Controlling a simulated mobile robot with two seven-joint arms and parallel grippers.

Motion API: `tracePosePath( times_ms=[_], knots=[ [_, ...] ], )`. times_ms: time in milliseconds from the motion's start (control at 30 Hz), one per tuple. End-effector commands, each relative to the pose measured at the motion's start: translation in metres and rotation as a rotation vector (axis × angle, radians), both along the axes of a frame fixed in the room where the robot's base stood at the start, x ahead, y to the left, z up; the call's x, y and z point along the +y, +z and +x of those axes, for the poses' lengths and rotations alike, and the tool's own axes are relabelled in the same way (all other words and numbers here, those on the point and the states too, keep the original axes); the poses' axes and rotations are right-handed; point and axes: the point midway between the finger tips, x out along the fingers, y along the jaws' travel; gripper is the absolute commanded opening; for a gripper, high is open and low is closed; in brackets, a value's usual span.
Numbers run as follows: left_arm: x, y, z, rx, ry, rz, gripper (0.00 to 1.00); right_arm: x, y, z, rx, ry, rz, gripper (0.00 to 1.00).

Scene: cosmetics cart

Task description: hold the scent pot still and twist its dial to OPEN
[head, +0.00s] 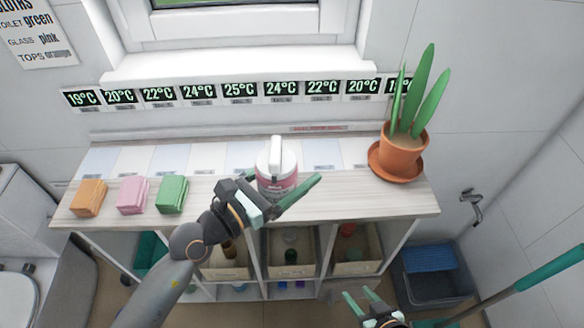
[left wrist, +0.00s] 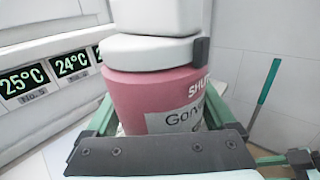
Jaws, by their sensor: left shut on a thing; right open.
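The scent pot (head: 277,172) stands upright on the wooden shelf top, with a pink body and a white dial with a raised handle on top. In the left wrist view the dial (left wrist: 150,52) has a dark marker at its right side, above the word SHUT on the pink body (left wrist: 150,92). My left gripper (head: 288,192) is shut on the pot's body from the front, a green finger on each side in the wrist view. My right gripper (head: 360,297) is open and empty, low at the bottom of the head view, in front of the shelf and apart from the pot.
Orange (head: 89,197), pink (head: 132,194) and green (head: 171,194) cloth stacks lie left of the pot. A potted plant (head: 402,150) stands at the right end. Temperature displays (head: 239,90) line the wall behind. The shelf top between pot and plant is clear.

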Motion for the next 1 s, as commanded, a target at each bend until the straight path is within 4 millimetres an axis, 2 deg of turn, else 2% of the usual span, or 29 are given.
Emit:
tracePosePath(
  times_ms=[267, 1000],
  knots=[
    [-0.001, -0.012, 0.012, -0.003, 0.001, -0.002, 0.06, 0.0, -0.016, 0.0, 0.001, 0.0, 0.0, 0.5],
    [-0.003, -0.062, 0.067, -0.004, 0.001, -0.002, 0.06, -0.001, -0.078, 0.0, 0.001, -0.001, -0.001, 0.5]
  ],
)
